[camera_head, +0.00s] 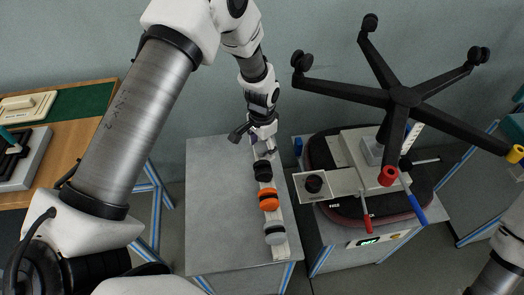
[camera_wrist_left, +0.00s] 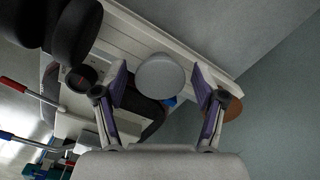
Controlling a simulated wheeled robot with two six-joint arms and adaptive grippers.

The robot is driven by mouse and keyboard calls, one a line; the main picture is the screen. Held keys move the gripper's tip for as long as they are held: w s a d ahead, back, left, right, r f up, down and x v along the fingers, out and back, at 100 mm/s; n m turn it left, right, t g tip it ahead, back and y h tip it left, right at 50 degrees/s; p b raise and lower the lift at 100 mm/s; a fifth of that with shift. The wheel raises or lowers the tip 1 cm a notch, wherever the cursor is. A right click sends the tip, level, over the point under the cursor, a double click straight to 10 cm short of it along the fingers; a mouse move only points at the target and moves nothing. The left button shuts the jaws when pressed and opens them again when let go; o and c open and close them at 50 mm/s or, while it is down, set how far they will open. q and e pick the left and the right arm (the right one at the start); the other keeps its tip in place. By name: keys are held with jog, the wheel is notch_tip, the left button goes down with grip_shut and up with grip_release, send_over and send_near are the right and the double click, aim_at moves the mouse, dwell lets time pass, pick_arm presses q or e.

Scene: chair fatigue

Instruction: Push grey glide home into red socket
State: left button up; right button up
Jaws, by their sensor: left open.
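My left gripper (camera_head: 252,134) is over the far end of the white rack (camera_head: 281,252) in the head view. In the left wrist view my left gripper (camera_wrist_left: 162,98) is open. Its purple-padded fingers are apart on either side of a pale grey round glide (camera_wrist_left: 160,76), with gaps visible. That glide is hidden by the gripper in the head view. My right gripper is out of view.
The rack also holds a black wheel (camera_head: 262,170), an orange one (camera_head: 268,199) and a grey one (camera_head: 275,234). A press-like fixture (camera_head: 345,180) with red and blue handles stands below the chair base. A yellow socket (camera_head: 514,154) ends another leg. The grey table (camera_head: 215,215) is clear left of the rack.

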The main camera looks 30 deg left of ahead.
aim_at(262, 146)
pick_arm(q)
jog(key=c, duration=1)
jog(key=shift+r, duration=0.1)
jog(key=shift+c, duration=0.2)
jog(key=shift+r+p, duration=1.55)
jog(key=shift+r, duration=0.2)
notch_tip(262, 146, up, 4)
jog(key=p, duration=0.3)
jog(key=shift+r+p, duration=0.1)
jog(key=shift+p, duration=0.2)
